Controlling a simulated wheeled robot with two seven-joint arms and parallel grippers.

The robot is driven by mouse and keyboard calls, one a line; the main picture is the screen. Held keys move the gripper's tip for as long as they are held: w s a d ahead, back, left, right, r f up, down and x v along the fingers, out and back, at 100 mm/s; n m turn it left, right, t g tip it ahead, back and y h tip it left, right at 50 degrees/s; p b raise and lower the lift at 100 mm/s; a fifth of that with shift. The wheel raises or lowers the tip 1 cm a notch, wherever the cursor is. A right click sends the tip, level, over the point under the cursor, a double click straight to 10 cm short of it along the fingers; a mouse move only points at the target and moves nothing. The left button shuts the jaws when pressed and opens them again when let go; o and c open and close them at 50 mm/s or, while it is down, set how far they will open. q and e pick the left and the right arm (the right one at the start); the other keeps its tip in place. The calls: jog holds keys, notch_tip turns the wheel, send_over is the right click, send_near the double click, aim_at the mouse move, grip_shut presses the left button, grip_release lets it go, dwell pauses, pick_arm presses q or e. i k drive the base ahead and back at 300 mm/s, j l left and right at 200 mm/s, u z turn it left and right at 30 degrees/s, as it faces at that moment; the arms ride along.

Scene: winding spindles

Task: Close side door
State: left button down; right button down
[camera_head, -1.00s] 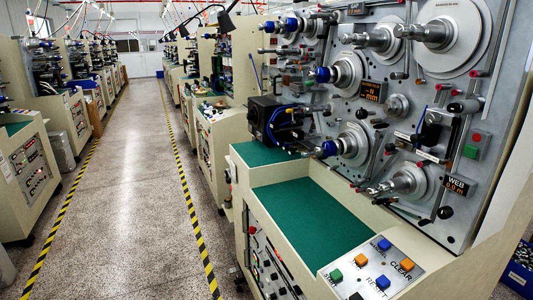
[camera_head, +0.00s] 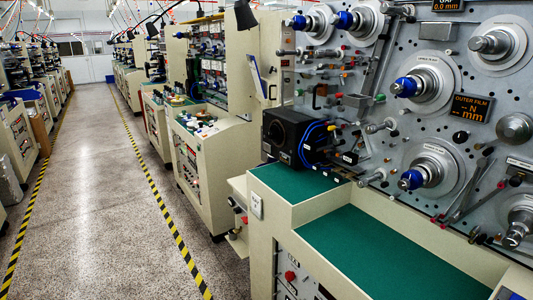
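The nearest winding machine (camera_head: 425,110) fills the right side, with a grey upright face of spindles and rollers. At its left edge stands an upright cream panel (camera_head: 274,62), with a blue-edged piece (camera_head: 256,78) beside it. Lower down, a cream flap or ledge (camera_head: 237,186) sticks out at the machine's left side, with red-knobbed fittings (camera_head: 238,222) under it. I cannot tell which of these parts is the side door, or how far it stands open. Neither of my grippers shows in the head view.
Green work surfaces (camera_head: 375,255) and a black box with blue tubes (camera_head: 291,138) are at the machine's front. Another cream machine (camera_head: 210,160) stands behind it. The speckled floor aisle (camera_head: 90,200) between yellow-black tape lines (camera_head: 163,215) is clear.

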aim_at(270, 28)
jog(key=i+j+z, duration=0.35)
jog(key=i+j, duration=1.15)
jog(key=k+j, duration=0.05)
jog(key=j, duration=0.05)
